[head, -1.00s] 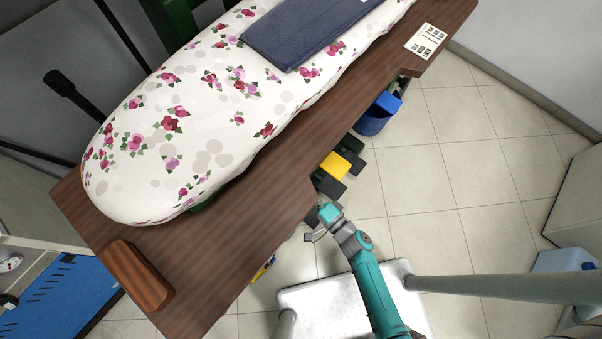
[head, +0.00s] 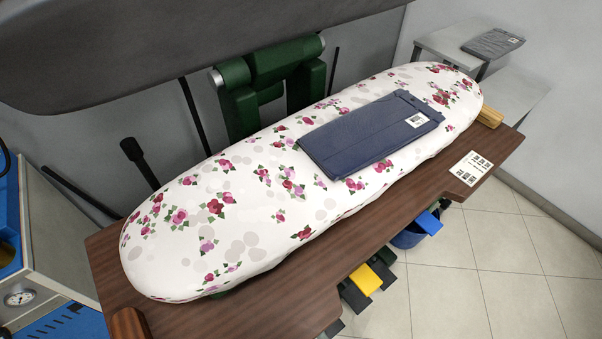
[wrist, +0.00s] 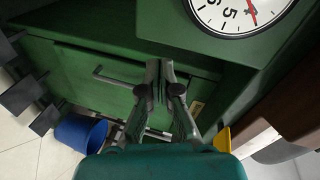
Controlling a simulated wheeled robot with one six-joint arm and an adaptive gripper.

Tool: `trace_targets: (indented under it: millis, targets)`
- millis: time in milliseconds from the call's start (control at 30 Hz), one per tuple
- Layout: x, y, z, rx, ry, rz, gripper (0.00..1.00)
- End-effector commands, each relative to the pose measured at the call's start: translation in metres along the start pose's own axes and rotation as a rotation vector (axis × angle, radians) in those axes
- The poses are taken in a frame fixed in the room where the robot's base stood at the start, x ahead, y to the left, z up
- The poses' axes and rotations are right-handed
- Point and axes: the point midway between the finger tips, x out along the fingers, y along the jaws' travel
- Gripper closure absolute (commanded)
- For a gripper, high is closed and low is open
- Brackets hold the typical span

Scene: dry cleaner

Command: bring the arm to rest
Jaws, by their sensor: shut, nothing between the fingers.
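My gripper (wrist: 160,85) shows in the wrist view with its two fingers together and nothing between them. It points at a green cabinet front (wrist: 75,70) with a metal handle, with a round white dial (wrist: 238,12) above it. I cannot tell how far the fingertips are from the green panel. The arm and gripper are out of the head view.
A flowered pressing board (head: 240,225) on a brown wooden table (head: 290,290) fills the head view, with folded dark blue trousers (head: 350,145) on it. A blue bin (head: 408,238) and pedals (head: 366,279) are below. A grey press head (head: 150,50) overhangs the back.

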Motion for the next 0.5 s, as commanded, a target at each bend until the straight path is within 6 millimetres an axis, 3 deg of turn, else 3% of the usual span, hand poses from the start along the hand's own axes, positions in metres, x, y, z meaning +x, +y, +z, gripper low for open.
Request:
trace_targets:
  millis: [267, 500]
  targets:
    - [-0.078, 0.005, 0.009, -0.257, 0.013, 0.244, 1.00]
    - [-0.143, -0.021, -0.010, -0.503, 0.088, 0.401, 1.00]
